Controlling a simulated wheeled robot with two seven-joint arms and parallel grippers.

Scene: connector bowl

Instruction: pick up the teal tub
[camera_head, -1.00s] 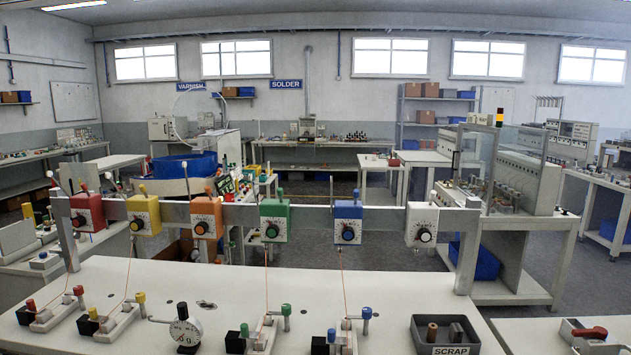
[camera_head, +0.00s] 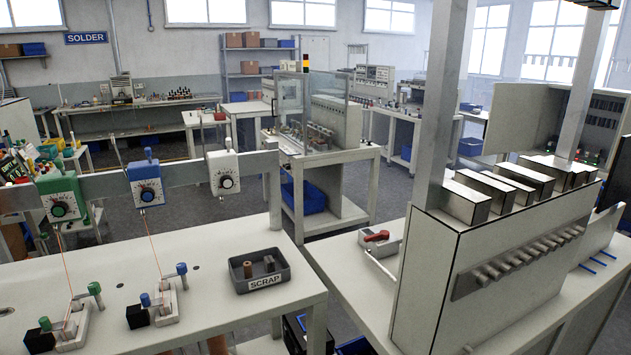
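Neither of my grippers is in view.
A white bench holds a grey SCRAP tray (camera_head: 262,270) with small cylinders in it. Grey floor (camera_head: 225,190) is open behind the benches.

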